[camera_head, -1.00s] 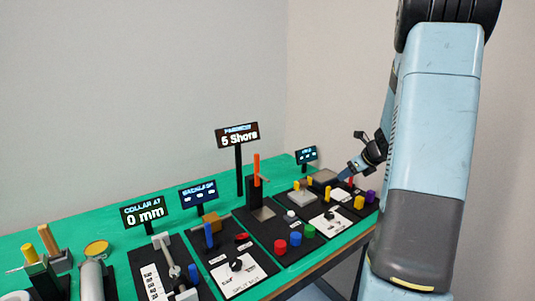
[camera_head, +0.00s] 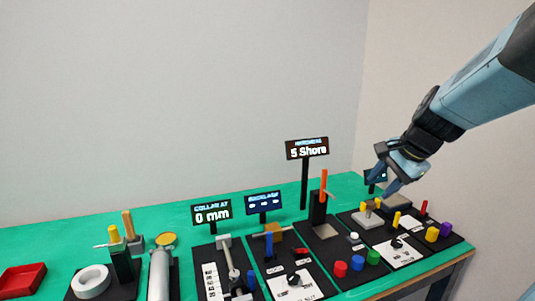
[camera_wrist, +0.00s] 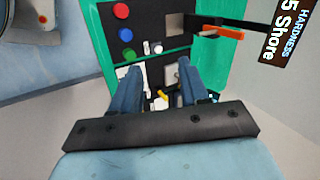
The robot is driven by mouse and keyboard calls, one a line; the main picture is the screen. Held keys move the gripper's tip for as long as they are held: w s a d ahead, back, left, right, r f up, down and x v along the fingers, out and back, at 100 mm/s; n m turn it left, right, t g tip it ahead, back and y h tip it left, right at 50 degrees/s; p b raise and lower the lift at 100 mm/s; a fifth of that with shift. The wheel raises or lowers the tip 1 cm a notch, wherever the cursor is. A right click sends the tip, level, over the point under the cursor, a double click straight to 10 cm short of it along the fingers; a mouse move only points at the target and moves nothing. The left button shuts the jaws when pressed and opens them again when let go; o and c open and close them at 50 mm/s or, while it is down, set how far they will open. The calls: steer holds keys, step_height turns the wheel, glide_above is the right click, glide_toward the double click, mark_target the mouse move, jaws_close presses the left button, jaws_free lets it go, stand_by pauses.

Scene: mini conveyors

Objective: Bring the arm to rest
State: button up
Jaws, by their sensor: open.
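My gripper (camera_head: 385,182) is open and empty in the head view, raised above the right end of the green table (camera_head: 62,242). My arm comes in from the upper right. In the wrist view my gripper (camera_wrist: 157,78) shows its two blue fingers apart, with black test panels beyond them and nothing held between them. The small display at the far right end is partly hidden behind my gripper in the head view.
Signs reading "5 Shore" (camera_head: 307,149) and "0 mm" (camera_head: 212,213) stand on the table. A red tray (camera_head: 22,280), white ring (camera_head: 91,281), grey cylinder (camera_head: 159,275) and coloured knobs (camera_head: 357,263) stand along it. The air above the table's left side is clear.

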steer(key=s+a+r+n+h, duration=0.1)
steer(key=s+a+n, duration=0.1)
steer(key=s+n, duration=0.4)
steer(key=s+a+r+n+h, duration=0.1)
steer(key=s+a+n, duration=0.1)
steer(key=s+n, duration=0.4)
steer(key=s, duration=0.3)
steer(key=shift+r+h, duration=0.3)
steer(key=shift+r, duration=0.05)
steer(key=shift+o, duration=0.4)
stand_by(0.4)
